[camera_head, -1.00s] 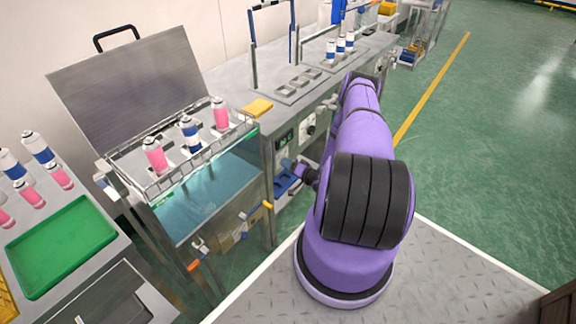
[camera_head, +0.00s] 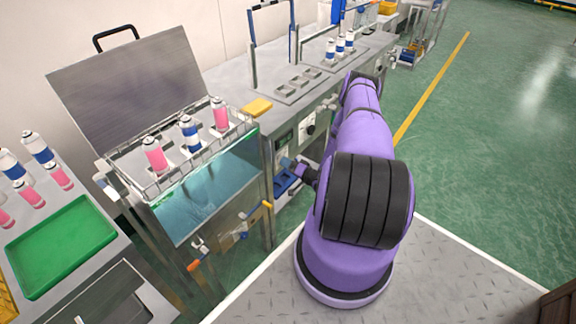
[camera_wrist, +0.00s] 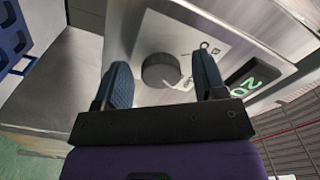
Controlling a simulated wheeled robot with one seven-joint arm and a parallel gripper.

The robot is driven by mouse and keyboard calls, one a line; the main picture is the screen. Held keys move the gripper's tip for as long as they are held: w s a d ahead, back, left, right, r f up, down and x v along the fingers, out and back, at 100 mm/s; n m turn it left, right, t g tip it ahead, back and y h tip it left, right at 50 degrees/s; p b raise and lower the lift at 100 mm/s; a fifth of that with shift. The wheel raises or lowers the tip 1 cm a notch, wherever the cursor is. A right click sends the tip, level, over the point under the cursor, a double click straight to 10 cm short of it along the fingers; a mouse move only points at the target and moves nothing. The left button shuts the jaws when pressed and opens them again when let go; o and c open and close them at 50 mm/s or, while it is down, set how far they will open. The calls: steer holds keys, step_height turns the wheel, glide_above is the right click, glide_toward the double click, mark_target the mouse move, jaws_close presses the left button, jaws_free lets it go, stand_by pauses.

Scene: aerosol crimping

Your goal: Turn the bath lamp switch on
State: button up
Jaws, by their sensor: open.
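A dark round knob (camera_wrist: 158,68), the switch, sits on a pale label plate with a ring mark and an I-like mark on a metal panel in the wrist view. My gripper (camera_wrist: 164,82) is open, with one blue-grey fingertip on each side of the knob. I cannot tell whether the fingers touch it. In the head view my gripper (camera_head: 293,166) is at the side of the bench, right of the bath. The water bath (camera_head: 205,200) has a clear front, brightly lit turquoise. Spray cans (camera_head: 190,133) stand in a wire rack over it.
A green digital display (camera_wrist: 255,80) is right of the knob. The raised lid (camera_head: 130,90) stands behind the bath. A green tray (camera_head: 60,245) lies on the left table. A blue crate (camera_head: 284,181) is below the bench. The green floor at right is clear.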

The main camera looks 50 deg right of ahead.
steer(key=s, duration=1)
steer(key=shift+s+d, duration=0.35)
steer(key=shift+d, duration=0.05)
steer(key=shift+s, duration=0.1)
